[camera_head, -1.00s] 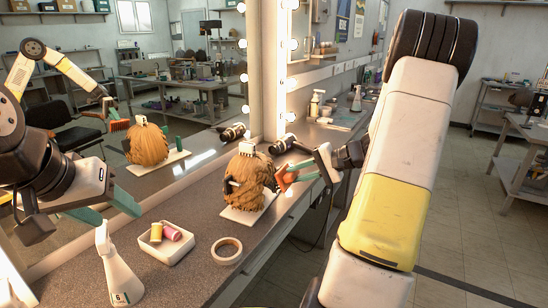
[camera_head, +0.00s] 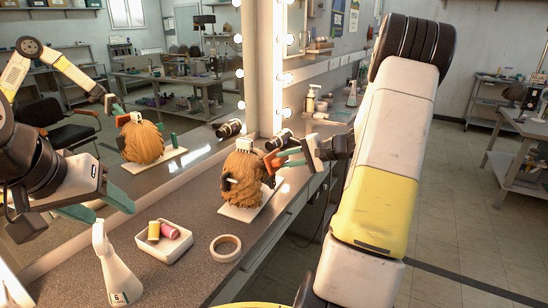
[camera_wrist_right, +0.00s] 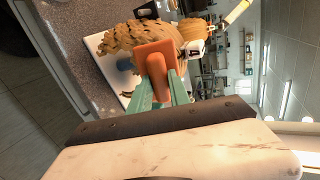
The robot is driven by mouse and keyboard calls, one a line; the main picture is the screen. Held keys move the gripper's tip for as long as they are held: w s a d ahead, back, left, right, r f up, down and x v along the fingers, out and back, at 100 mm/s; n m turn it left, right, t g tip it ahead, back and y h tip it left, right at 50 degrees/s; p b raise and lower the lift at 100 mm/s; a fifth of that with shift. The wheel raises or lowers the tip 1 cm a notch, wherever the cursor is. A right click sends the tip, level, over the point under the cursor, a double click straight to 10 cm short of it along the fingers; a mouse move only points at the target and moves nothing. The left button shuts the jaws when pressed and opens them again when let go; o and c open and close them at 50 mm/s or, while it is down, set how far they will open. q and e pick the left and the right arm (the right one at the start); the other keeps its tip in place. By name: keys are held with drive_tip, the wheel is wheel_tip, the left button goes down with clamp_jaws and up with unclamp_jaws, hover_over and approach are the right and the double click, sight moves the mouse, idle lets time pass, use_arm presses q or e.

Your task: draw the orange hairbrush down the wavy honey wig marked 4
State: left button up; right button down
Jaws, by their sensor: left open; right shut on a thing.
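The wavy honey wig (camera_head: 240,190) stands on a white base plate (camera_head: 236,213) on the counter. It also shows in the right wrist view (camera_wrist_right: 125,40), with a white tag marked 4 (camera_wrist_right: 194,50). My right gripper (camera_head: 294,158) is shut on the orange hairbrush (camera_head: 271,160). The brush is at the wig's right side, near its upper part; in the right wrist view its orange back (camera_wrist_right: 156,58) covers part of the wig, so I cannot tell whether the bristles touch the hair. My left gripper (camera_head: 100,207) is open and empty at the left, away from the wig.
A dark cylindrical thing (camera_head: 279,140) lies behind the wig. The lit mirror (camera_head: 170,110) runs along the left.

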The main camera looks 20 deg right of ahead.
drive_tip(key=shift+w+a, duration=0.1)
drive_tip(key=shift+x, duration=0.85)
drive_tip(key=shift+w+a+f, duration=0.1)
drive_tip(key=shift+w+a, duration=0.05)
idle(0.9)
drive_tip(key=shift+f, duration=0.1)
drive_tip(key=shift+s+d+f, duration=0.2)
drive_tip(key=shift+f, duration=0.25)
drive_tip(key=shift+s+d+f, duration=0.15)
drive_tip(key=shift+s+f, duration=0.05)
drive_tip(key=shift+f, duration=0.2)
drive_tip(key=shift+s+d+f, duration=0.15)
drive_tip(key=shift+d+f, duration=0.05)
drive_tip(key=shift+f, duration=0.8)
drive_tip(key=shift+f, duration=0.1)
